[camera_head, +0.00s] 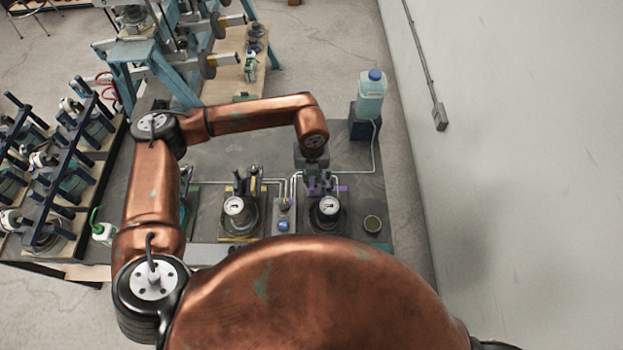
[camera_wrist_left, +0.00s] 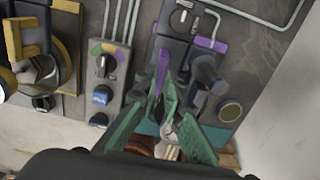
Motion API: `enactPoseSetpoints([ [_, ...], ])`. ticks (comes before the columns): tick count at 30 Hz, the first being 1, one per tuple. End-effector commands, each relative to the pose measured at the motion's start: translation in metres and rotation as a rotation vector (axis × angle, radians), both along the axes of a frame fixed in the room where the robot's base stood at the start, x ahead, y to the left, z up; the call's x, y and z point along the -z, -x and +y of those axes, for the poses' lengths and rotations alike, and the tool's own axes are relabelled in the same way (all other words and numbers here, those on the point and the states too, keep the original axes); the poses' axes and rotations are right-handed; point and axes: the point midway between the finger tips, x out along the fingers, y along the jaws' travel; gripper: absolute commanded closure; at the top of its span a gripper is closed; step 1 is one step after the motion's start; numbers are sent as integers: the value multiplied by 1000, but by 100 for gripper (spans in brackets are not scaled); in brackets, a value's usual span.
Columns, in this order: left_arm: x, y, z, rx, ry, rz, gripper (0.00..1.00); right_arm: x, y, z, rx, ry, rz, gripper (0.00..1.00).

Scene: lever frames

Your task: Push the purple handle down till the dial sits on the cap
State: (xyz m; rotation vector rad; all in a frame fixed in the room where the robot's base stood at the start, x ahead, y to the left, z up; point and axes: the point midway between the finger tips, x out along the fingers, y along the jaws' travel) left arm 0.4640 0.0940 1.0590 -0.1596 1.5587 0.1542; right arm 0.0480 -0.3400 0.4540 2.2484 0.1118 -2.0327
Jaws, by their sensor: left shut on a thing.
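The purple handle (camera_wrist_left: 161,72) shows in the left wrist view as a narrow upright piece between the green fingers of my left gripper (camera_wrist_left: 166,88). The gripper is shut on it. In the head view my left gripper (camera_head: 314,178) is over the back of the right-hand station and hides most of the handle. The white round dial (camera_head: 329,206) of that station faces up at its front. The cap is not clearly visible, and I cannot tell the gap between it and the dial. My right gripper is out of view.
A similar station with yellow parts and a dial (camera_head: 234,206) stands to the left. Between them is a small panel (camera_wrist_left: 103,75) with knobs. A round cup (camera_head: 372,224) is at the right. A blue-capped bottle (camera_head: 370,95) stands behind, near the wall.

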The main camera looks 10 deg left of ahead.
Motion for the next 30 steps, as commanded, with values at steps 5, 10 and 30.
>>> enactPoseSetpoints([
  [5,6,3,2,0,-6,8,86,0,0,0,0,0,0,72],
  [10,4,2,1,0,-5,7,74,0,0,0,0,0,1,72],
  [30,-58,1,1,1,-2,0,74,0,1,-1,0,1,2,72],
])
